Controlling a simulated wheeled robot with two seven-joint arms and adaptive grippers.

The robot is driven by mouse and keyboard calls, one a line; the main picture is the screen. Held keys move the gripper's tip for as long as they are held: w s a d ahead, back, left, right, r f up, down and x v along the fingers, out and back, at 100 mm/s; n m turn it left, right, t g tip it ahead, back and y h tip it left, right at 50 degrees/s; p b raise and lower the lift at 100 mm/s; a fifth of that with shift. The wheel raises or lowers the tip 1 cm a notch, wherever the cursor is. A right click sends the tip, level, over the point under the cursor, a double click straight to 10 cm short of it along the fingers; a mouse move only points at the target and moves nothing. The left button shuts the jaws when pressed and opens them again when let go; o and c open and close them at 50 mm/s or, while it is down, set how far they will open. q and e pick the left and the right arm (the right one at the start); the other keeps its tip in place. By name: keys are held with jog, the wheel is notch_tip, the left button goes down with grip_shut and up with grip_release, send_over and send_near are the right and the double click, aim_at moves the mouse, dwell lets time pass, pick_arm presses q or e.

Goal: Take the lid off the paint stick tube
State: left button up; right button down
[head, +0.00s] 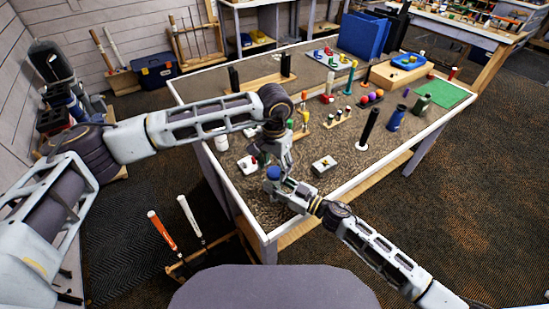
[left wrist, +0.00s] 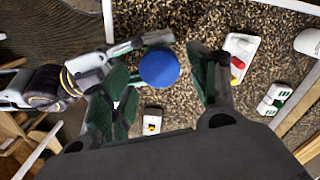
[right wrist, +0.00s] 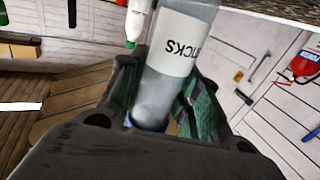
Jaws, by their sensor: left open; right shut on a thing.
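The paint stick tube (right wrist: 165,85) is a clear, pale cylinder with a white label reading "STICKS". My right gripper (right wrist: 160,100) is shut on it. The blue lid (left wrist: 159,69) shows as a round disc in the left wrist view. It is also visible in the head view (head: 273,173), above the table's near left part. My left gripper (left wrist: 165,80) is open, with its green-padded fingers on either side of the lid in that view. I cannot tell whether they touch it. In the head view the left gripper (head: 268,160) is just above the lid, and the arms hide most of the tube.
A white tray with red and yellow pieces (left wrist: 240,55) and a small white block (head: 323,165) lie on the brown table nearby. A white jar (head: 221,142) stands at the table's left edge. A black upright handle (head: 368,128) stands to the right. Some tabletop between is clear.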

pick_arm(q)
jog(key=shift+f, duration=1)
